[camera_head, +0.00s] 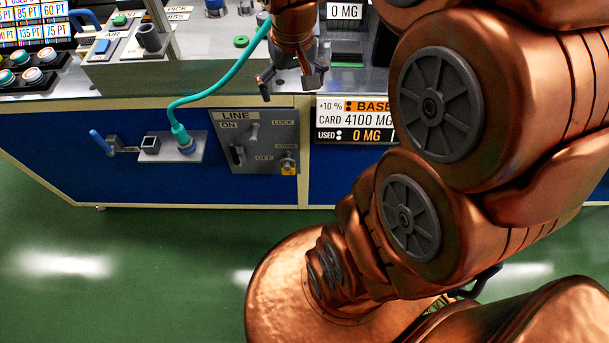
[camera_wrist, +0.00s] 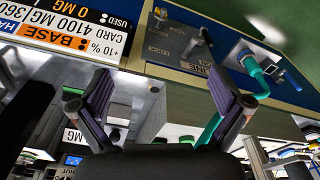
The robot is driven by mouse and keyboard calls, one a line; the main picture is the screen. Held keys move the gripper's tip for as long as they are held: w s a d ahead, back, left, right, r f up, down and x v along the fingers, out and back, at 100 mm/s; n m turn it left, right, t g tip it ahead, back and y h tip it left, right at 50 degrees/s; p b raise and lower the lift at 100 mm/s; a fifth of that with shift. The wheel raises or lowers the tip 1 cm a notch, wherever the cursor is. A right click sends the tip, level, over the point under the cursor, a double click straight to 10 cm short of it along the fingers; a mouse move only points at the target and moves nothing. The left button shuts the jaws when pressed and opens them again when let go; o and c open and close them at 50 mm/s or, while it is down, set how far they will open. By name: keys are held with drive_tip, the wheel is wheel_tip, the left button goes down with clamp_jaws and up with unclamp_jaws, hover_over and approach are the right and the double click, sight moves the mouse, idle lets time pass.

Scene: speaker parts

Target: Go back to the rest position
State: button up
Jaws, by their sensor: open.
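My gripper (camera_head: 290,80) hangs in front of the workbench near its front edge in the head view, pointing down, with its fingers spread and nothing between them. In the wrist view my gripper (camera_wrist: 160,100) also shows two dark fingers wide apart and empty. My copper arm fills the right side of the head view and hides part of the bench.
The bench's blue front carries a LINE switch panel (camera_head: 255,142), a socket plate (camera_head: 172,147) with a teal cable (camera_head: 225,82) plugged in, and a BASE sign (camera_head: 355,120). Buttons (camera_head: 20,72) sit at the top left. The green floor (camera_head: 130,255) in front is clear.

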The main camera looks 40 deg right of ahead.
drive_tip(key=s+a+n+g+p, duration=0.1)
drive_tip(key=s+a+p, duration=0.1)
drive_tip(key=s+a, duration=0.3)
drive_tip(key=s+a+r+n+g+p, duration=0.1)
drive_tip(key=s+a, duration=0.4)
drive_tip(key=s, duration=0.7)
drive_tip(key=shift+s+a+n+g+p, duration=0.15)
drive_tip(key=shift+s+n+g+p, duration=0.15)
drive_tip(key=shift+n+g+p, duration=0.35)
drive_tip(key=shift+r, duration=0.1)
